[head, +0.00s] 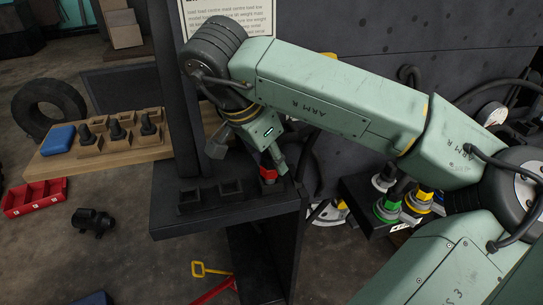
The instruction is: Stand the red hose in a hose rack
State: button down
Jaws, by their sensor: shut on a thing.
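The red hose (267,174) shows as a small red piece below my gripper (271,160), over the right end of a dark shelf (225,214). My gripper points down and is shut on the red hose, and its fingers hide much of it. The shelf carries square dark holders, a left one (190,201) and a middle one (231,188), both empty. The red hose's lower end is at the rightmost holder spot; I cannot tell whether it is inside the holder or just above it.
A dark tray at right holds a green-collared piece (386,210) and a yellow-collared piece (418,200). A wooden bench (60,165) at left carries a blue box (58,140) and several black pieces in wooden holders. A dark post (173,80) stands just left of my gripper.

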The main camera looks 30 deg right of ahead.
jog(key=shift+f+b, duration=0.4)
jog(key=shift+f, duration=0.1)
jog(key=shift+r, duration=0.1)
dwell(0.3)
jog(key=c, duration=1.2)
grip_release()
jog(key=v, duration=0.7)
jog(key=shift+a+r, duration=0.15)
jog(key=shift+r, duration=0.05)
jog(key=shift+s, duration=0.1)
